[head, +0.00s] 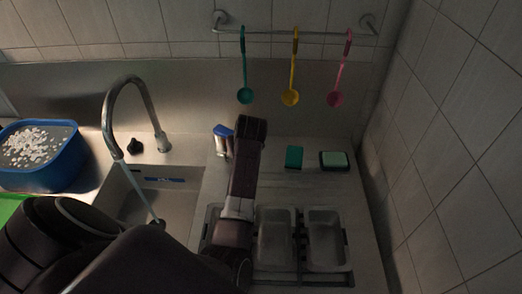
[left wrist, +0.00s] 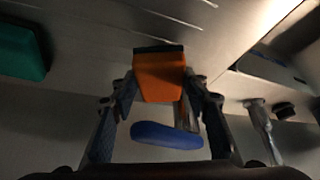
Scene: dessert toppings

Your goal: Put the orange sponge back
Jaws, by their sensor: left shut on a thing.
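The orange sponge (left wrist: 158,80), with a dark layer along one edge, is between the two fingers of my left gripper (left wrist: 158,90) in the left wrist view. The fingers are shut on it. I cannot tell whether it touches the counter. In the head view my left arm reaches over the trays to the back counter and hides the orange sponge and the fingertips. A teal sponge (head: 294,157) lies right of the arm, also at the left of the wrist view (left wrist: 22,52). My right gripper is not in view.
A blue and white item (head: 222,133) stands close left of my arm; blue also shows near my fingers (left wrist: 167,135). A pale green sponge in a dark holder (head: 334,160) is farther right. Left are the running faucet (head: 113,118) and blue tub (head: 70,172). Ladles (head: 290,97) hang above.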

